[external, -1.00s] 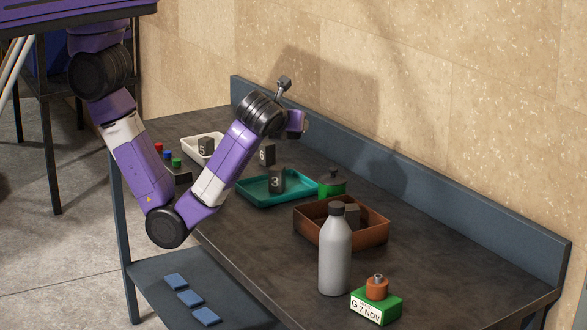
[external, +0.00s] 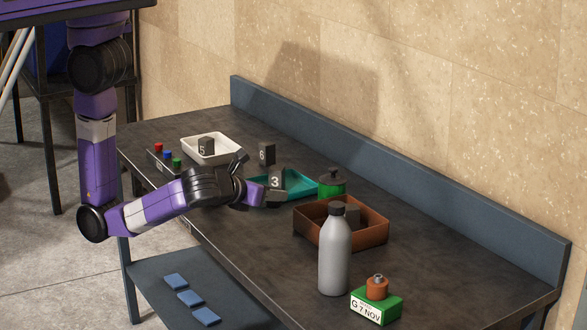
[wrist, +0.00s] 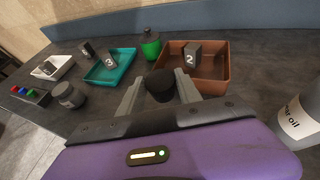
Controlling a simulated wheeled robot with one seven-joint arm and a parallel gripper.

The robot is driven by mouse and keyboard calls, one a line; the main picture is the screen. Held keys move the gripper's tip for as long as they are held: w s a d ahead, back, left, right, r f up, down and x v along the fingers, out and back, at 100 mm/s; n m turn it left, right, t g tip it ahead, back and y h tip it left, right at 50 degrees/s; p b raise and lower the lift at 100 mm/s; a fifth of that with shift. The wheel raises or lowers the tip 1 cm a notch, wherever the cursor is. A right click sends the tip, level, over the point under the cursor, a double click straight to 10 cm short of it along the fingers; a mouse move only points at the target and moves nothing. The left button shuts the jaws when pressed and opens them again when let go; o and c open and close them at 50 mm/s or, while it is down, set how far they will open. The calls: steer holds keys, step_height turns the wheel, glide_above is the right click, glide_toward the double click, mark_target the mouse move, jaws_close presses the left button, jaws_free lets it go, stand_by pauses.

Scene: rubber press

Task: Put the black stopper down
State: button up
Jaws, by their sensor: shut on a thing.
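The black stopper (wrist: 160,84) sits between the fingers of my gripper (wrist: 160,92) in the wrist view. My gripper is shut on it. In the external view my gripper (external: 276,196) is low over the front part of the table, in front of the teal tray (external: 306,181). The stopper cannot be made out clearly there. I cannot tell whether it touches the table (external: 410,232).
A brown tray (external: 322,240) with block 2 (wrist: 190,56) lies to the right, beside a green can (external: 331,187). A grey bottle (external: 335,255) stands nearer the front. A dark grey jar (wrist: 68,95) stands left of my gripper. Bare tabletop lies between.

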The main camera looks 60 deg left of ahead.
mark_target(270, 252)
step_height(270, 252, down, 12)
steer(key=shift+r+p, duration=0.2)
steer(key=shift+p, duration=0.1)
steer(key=shift+f, duration=0.2)
steer(key=o, duration=1.4)
steer(key=shift+c, duration=0.2)
steer(key=shift+r, duration=0.15)
